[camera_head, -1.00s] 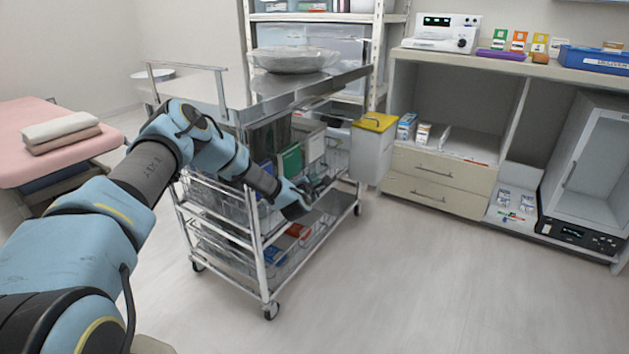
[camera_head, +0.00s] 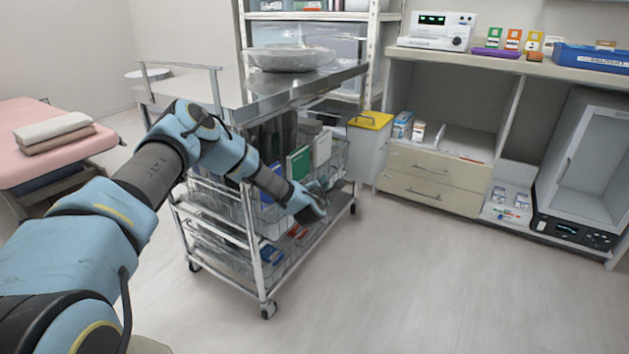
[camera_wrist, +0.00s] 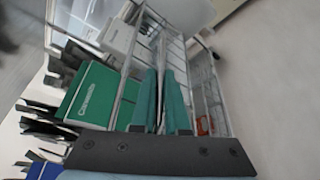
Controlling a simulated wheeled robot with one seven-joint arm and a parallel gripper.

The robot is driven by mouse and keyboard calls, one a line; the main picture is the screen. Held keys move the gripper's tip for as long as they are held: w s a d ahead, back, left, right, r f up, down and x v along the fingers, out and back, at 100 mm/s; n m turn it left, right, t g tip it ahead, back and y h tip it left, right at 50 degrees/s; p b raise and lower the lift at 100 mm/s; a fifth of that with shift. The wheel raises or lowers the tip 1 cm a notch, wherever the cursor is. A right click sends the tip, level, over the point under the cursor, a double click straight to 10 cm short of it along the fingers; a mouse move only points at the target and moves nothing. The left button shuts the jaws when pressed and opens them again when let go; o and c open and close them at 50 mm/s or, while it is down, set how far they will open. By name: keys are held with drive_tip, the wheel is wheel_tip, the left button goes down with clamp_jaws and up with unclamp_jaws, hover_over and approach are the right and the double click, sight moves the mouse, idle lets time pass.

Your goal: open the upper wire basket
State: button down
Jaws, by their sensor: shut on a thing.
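The upper wire basket (camera_head: 262,216) hangs in the metal trolley under its steel top and holds upright folders and boxes. It stands partly out of the trolley's near right side. My gripper (camera_head: 322,190) is at the basket's front side, mostly hidden behind my own wrist. In the wrist view, my gripper's teal fingers (camera_wrist: 163,78) are close together on the basket's front wire rim.
A lower wire basket (camera_head: 283,262) with small packs sits below. A clear covered bowl (camera_head: 290,58) stands on the trolley top. A yellow-lidded bin (camera_head: 370,122) stands behind the trolley, near a drawer cabinet (camera_head: 432,180). The floor (camera_head: 420,280) at front right is clear.

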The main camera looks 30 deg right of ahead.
drive_tip(key=s+d, duration=0.4)
drive_tip(key=s, duration=0.4)
drive_tip(key=s+d+b, duration=0.1)
drive_tip(key=s+d, duration=0.4)
drive_tip(key=s, duration=0.3)
drive_tip(key=c, duration=1)
unclamp_jaws()
drive_tip(key=shift+o, duration=0.4)
drive_tip(key=shift+a, duration=0.1)
drive_tip(key=v, duration=1)
drive_tip(key=shift+s+a+p, duration=0.25)
drive_tip(key=shift+s+p, duration=0.05)
drive_tip(key=shift+p, duration=0.05)
drive_tip(key=shift+r, duration=0.1)
